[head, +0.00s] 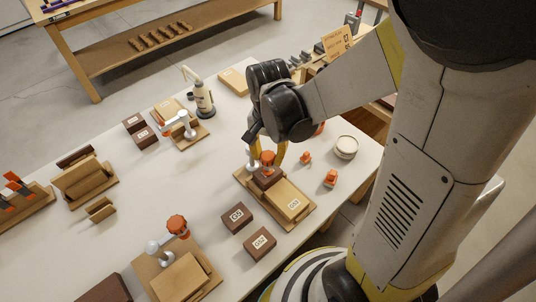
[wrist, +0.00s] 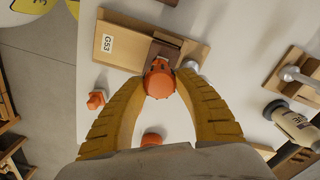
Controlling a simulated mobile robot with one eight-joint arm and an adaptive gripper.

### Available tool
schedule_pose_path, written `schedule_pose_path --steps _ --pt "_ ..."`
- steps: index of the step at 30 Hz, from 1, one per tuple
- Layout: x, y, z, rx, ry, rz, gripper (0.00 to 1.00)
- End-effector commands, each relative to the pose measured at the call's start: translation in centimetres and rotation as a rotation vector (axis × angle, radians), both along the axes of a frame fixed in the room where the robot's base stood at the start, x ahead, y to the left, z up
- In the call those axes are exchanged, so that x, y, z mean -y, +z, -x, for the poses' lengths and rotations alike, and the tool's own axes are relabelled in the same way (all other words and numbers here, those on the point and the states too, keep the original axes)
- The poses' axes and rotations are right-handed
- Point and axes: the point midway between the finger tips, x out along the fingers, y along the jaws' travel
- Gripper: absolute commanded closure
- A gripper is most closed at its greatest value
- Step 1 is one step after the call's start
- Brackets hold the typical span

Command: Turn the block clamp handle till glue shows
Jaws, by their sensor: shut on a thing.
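The block clamp's orange handle (head: 267,157) stands above a dark block (head: 266,178) on a wooden board; it also shows in the wrist view (wrist: 160,82). A pale panel labelled G53 (head: 294,205) lies beside the dark block on that board. My gripper (wrist: 163,76) reaches down from above, its yellow fingers on both sides of the orange handle, shut on it. In the head view, my arm and gripper (head: 267,148) partly cover the clamp. I cannot make out any glue at the joint.
Two dark labelled blocks (head: 237,217) lie left of the board. Small orange pieces (head: 330,178) and a round white container (head: 345,147) are at right. Another orange-handled clamp (head: 178,225) stands in front. A glue bottle (head: 203,101) stands behind. Bare white tabletop lies at left-centre.

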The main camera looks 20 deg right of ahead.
Motion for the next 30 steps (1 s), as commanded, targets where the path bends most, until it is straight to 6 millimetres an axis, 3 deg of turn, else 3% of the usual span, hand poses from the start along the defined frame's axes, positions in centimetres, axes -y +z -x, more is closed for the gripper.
schedule_pose_path --steps 16,17,18,30 --pt "0.02 -0.04 0.05 -0.001 -0.029 0.001 0.94" --pt "0.02 -0.04 0.05 -0.001 -0.029 0.001 0.54" --pt "0.02 -0.04 0.05 -0.001 -0.029 0.001 0.42" --pt "0.01 0.47 0.02 0.000 -0.028 0.000 0.40"
